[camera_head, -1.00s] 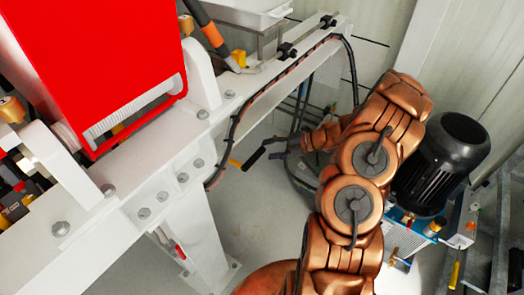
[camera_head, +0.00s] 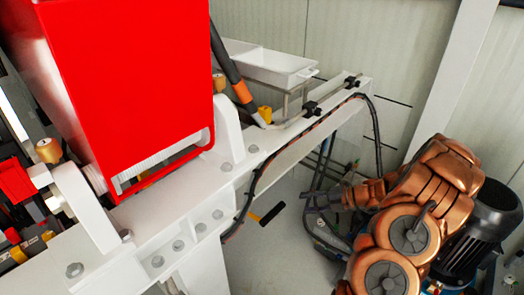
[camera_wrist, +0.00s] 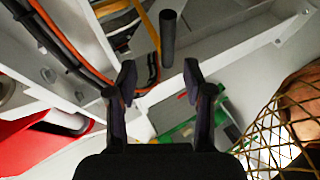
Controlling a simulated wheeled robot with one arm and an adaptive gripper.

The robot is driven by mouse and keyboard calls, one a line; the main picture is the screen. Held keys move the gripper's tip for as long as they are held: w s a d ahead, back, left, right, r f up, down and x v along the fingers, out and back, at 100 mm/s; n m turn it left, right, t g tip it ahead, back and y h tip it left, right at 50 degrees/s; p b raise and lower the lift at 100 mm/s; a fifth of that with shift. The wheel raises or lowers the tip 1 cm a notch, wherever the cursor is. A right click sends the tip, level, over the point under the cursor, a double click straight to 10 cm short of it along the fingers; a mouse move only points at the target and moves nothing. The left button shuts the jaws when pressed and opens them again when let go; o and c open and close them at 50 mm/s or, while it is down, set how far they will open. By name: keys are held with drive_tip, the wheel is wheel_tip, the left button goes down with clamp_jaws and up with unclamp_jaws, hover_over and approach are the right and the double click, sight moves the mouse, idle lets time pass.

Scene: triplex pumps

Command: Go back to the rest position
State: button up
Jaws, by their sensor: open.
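My gripper (camera_head: 342,196) is at the end of my copper-coloured arm, right of the white beam in the head view. It looks small there and its fingers are hard to make out. In the wrist view my gripper (camera_wrist: 160,80) shows two dark fingers spread apart with nothing between them. A black cylindrical handle (camera_head: 272,212) with a yellow end is left of my gripper, apart from it. A black cylinder, likely this handle, also shows beyond the fingertips in the wrist view (camera_wrist: 168,38).
A white steel beam (camera_head: 290,140) with a black cable along it runs beside my arm. A large red housing (camera_head: 120,80) stands at left. A white tray (camera_head: 275,68) is behind. A black motor (camera_head: 488,225) is close to my arm at right. Pale floor shows below the beam.

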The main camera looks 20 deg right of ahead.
drive_tip(key=s+a+r+n+g, duration=0.3)
drive_tip(key=a+r+n, duration=0.1)
drive_tip(key=a+n, duration=0.3)
drive_tip(key=s+a+r+n+g+h, duration=0.1)
drive_tip(key=s+a+r+n+g, duration=0.1)
drive_tip(key=s+a+r+n, duration=0.45)
drive_tip(key=a+r+n+g, duration=0.3)
drive_tip(key=a+n, duration=0.6)
drive_tip(key=s+r+n+h, duration=0.2)
drive_tip(key=s+n+h, duration=0.2)
drive_tip(key=s+n, duration=0.7)
drive_tip(key=s+r+n+g+h, duration=0.1)
drive_tip(key=s+n+h, duration=0.4)
drive_tip(key=s+n, duration=0.6)
drive_tip(key=shift+d+r+n+g, duration=0.3)
drive_tip(key=shift+r+n, duration=0.45)
drive_tip(key=shift+r, duration=0.15)
